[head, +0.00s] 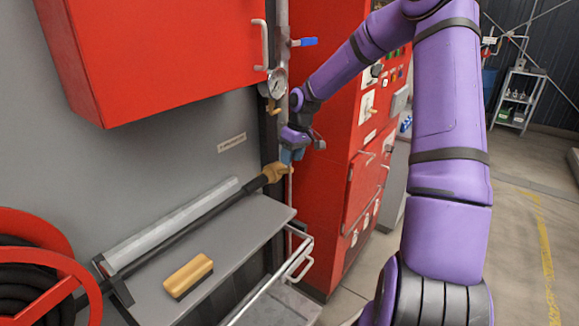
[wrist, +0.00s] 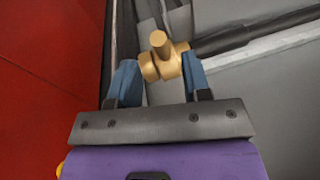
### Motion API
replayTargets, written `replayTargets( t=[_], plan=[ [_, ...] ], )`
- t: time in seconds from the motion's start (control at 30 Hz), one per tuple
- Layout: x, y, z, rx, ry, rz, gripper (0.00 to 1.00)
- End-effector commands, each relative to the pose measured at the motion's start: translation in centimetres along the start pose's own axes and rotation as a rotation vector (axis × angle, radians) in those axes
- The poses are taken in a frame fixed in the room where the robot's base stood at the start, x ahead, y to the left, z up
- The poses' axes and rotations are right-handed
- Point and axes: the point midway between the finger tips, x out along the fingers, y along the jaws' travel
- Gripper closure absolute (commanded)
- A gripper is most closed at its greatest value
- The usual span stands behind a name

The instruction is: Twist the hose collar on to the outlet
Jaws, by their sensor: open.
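The brass hose collar (head: 271,173) is at the upper end of the black hose (head: 190,224), beside the vertical pipe. In the wrist view the collar (wrist: 163,60) shows a round stub pointing toward the camera and rounded lugs to the sides. My gripper (head: 291,155) is at the collar from above and the right. Its blue fingers (wrist: 160,72) are open, one on each side of the collar. I cannot tell whether they touch it. The outlet is not clearly distinguishable, and I cannot tell whether the collar is seated on it.
A grey shelf (head: 235,250) carries a brush-like block (head: 188,276) with a tan top. A red hose reel (head: 40,265) stands at the left. A pressure gauge (head: 276,85) and red box (head: 165,50) are above. A red cabinet (head: 345,150) stands close right of my gripper.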

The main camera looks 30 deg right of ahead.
Motion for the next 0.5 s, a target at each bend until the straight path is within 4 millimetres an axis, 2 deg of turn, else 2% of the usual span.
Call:
replayTargets(
  t=[0.03,0.2,0.33,0.5],
  plan=[
    [-1.1,0.1,0.0,0.0,0.003,0.004,0.56],
    [-4.1,0.0,0.0,0.0,0.003,0.003,0.56],
    [-5.5,0.0,0.0,0.0,0.001,0.001,0.56],
    [-6.3,0.0,0.0,-0.001,0.0,0.001,0.56]
  ],
)
